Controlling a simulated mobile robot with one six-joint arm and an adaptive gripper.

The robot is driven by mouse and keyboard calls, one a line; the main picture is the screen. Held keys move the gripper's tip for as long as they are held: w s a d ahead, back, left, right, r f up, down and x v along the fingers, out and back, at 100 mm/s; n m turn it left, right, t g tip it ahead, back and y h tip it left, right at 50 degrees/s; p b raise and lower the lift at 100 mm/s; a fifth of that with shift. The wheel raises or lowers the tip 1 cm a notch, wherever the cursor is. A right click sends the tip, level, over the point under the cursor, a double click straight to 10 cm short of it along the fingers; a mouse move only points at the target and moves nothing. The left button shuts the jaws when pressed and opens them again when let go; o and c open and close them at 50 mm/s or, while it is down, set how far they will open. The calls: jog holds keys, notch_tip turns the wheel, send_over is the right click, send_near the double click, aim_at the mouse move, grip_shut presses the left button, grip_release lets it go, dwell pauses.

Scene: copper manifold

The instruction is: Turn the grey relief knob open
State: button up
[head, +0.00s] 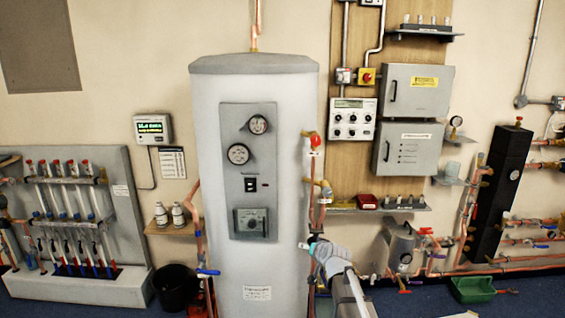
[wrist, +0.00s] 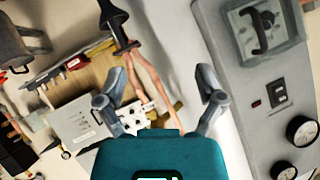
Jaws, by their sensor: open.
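My gripper (head: 318,248) is in front of the lower right side of the white tank (head: 222,170) in the head view. In the wrist view its two grey fingers stand wide apart, with nothing between the fingertips (wrist: 160,85). A dark grey flared piece (wrist: 117,22) shows beyond the gripper in the tilted wrist view, beside copper pipes. I cannot tell whether it is the relief knob. In the head view a brass fitting (head: 326,192) sits on the pipe right of the tank, above my gripper.
A red-handled valve (head: 315,141) is higher on the same pipework. The tank's panel (head: 249,130) carries gauges and a dial box. A small grey vessel (head: 402,246) and a black bucket (head: 174,287) flank the tank.

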jog(key=s+d+f+n+g+h, duration=0.15)
jog(key=s+f+g, duration=0.25)
jog(key=s, duration=0.5)
jog(key=s+d+f+g+h, duration=0.1)
jog(key=s+d+f+g, duration=0.25)
jog(key=s, duration=0.45)
jog(key=s+d+r+g+p, duration=0.1)
jog(key=s+g+p, duration=0.1)
jog(key=s, duration=0.4)
jog(key=s+d+r+g+h+p, duration=0.1)
jog(key=s+g+p, duration=0.1)
jog(key=s, duration=0.4)
jog(key=shift+r, duration=0.35)
